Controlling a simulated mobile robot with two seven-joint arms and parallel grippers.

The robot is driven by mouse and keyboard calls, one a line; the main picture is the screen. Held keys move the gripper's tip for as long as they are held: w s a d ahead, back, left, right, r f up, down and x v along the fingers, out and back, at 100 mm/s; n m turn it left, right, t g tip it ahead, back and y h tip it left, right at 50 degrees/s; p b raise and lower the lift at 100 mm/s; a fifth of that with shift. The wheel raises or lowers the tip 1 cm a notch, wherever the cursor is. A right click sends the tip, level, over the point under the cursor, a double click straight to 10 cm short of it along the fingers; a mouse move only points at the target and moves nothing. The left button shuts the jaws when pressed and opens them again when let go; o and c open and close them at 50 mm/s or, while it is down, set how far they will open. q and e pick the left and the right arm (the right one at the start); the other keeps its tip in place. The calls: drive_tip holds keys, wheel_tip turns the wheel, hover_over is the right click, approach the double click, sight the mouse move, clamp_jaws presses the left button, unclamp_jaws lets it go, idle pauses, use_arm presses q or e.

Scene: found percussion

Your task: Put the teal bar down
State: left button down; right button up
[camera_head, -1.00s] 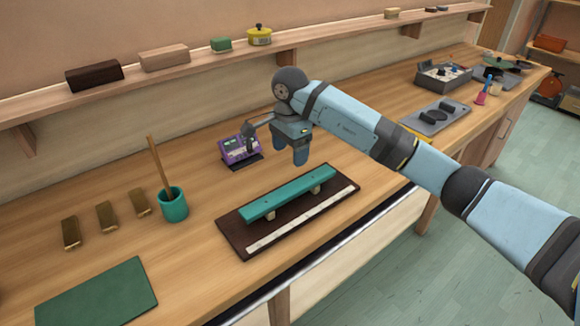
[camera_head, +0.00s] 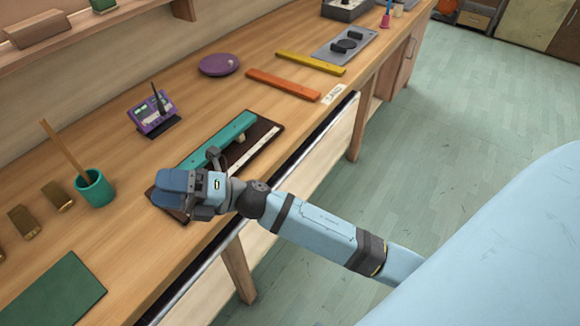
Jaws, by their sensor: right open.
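The teal bar (camera_head: 228,131) lies on small light wooden supports on the dark brown board (camera_head: 268,128), which has a pale strip along its front side. My right gripper (camera_head: 172,191) is over the left end of the board, by the bar's near end. Its blue fingers point left and are apart from the exposed part of the bar. It is open with nothing visible in it. The gripper hides the bar's left end and part of the board. My left gripper is out of view.
A purple device (camera_head: 151,113) stands behind the board. A teal cup (camera_head: 95,189) with a stick and brass blocks (camera_head: 25,221) are at left, with a green mat (camera_head: 55,294) in front. Orange (camera_head: 283,84) and yellow (camera_head: 311,63) bars and a purple disc (camera_head: 218,65) lie further right.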

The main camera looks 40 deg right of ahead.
drive_tip(key=s+d+f+m+t+h, duration=0.2)
drive_tip(key=d+f+m+t+h, duration=0.25)
drive_tip(key=f+m+h, duration=0.5)
drive_tip(key=s+d+f+m+t+h, duration=0.1)
drive_tip(key=d+f+m+t+h, duration=0.35)
drive_tip(key=m, duration=0.85)
drive_tip(key=s+d+f+m+g+h, duration=0.2)
drive_tip(key=s+d+f+m+g, duration=0.1)
drive_tip(key=s+f, duration=0.3)
drive_tip(key=s+d+f+m+g+h, duration=0.2)
drive_tip(key=s+f+m, duration=0.4)
drive_tip(key=f, duration=0.3)
drive_tip(key=d+g, duration=0.1)
drive_tip(key=g, duration=0.1)
drive_tip(key=shift+s+f+g, duration=0.2)
drive_tip(key=shift+s+g, duration=0.1)
drive_tip(key=shift+s, duration=0.05)
wheel_tip(320, 180, up, 10)
drive_tip(key=p, duration=1.2)
drive_tip(key=shift+s+d+r, duration=0.2)
drive_tip(key=shift+d+r, duration=0.05)
drive_tip(key=shift+d, duration=0.15)
drive_tip(key=shift+w+r, duration=0.1)
drive_tip(key=shift+r, duration=0.2)
